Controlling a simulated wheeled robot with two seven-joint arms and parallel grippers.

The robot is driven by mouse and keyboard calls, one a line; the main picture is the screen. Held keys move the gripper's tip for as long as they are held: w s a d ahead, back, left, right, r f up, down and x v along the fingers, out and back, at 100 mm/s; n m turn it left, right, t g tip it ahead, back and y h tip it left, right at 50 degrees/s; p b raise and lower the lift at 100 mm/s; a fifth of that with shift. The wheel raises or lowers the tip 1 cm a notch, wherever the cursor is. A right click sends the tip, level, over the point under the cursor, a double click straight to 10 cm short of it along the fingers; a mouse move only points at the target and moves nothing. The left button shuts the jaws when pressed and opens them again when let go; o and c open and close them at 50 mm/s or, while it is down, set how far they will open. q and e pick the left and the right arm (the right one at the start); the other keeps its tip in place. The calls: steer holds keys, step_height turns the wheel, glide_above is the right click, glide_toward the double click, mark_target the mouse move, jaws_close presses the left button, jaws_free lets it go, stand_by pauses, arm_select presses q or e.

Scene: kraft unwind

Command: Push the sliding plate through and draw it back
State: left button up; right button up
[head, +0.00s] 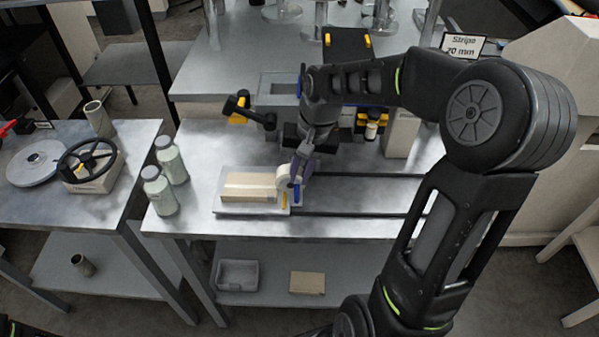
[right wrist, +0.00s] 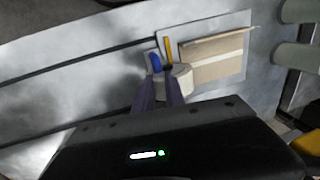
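The sliding plate (head: 232,210) is a thin pale plate at the left end of two dark rails on the metal bench. It carries a tan block (head: 249,187) and a white round piece (head: 284,176) at its right end, beside small blue and yellow parts. My right gripper (head: 297,178) is low at this end. In the right wrist view, its two purplish fingers (right wrist: 160,88) are apart, with the white round piece (right wrist: 183,79) at their tips; whether they grip it is unclear. The plate (right wrist: 247,35) also shows there. My left gripper is not seen.
The dark rails (head: 365,213) run right over clear bench. Two pale bottles (head: 160,190) stand left of the plate. A black handwheel (head: 90,160) and a grey reel (head: 37,163) are on the left table. A small brown bottle (head: 372,125) stands behind my right arm.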

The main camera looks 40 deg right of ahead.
jaws_close()
stand_by(0.9)
steer(key=shift+d, duration=0.1)
steer(key=shift+s+d, duration=0.25)
steer(key=shift+d, duration=0.1)
steer(key=s+d, duration=0.5)
steer(key=d, duration=0.2)
steer(key=s+d, duration=0.6)
steer(key=d, duration=0.2)
steer(key=s+d+b, duration=0.1)
steer(key=s+d, duration=0.5)
steer(key=d, duration=0.1)
steer(key=shift+s+d, duration=0.1)
steer(key=shift+d, duration=0.15)
steer(key=shift+d+r, duration=0.1)
steer(key=shift+o, duration=2.4)
jaws_free()
steer(key=shift+s, duration=0.1)
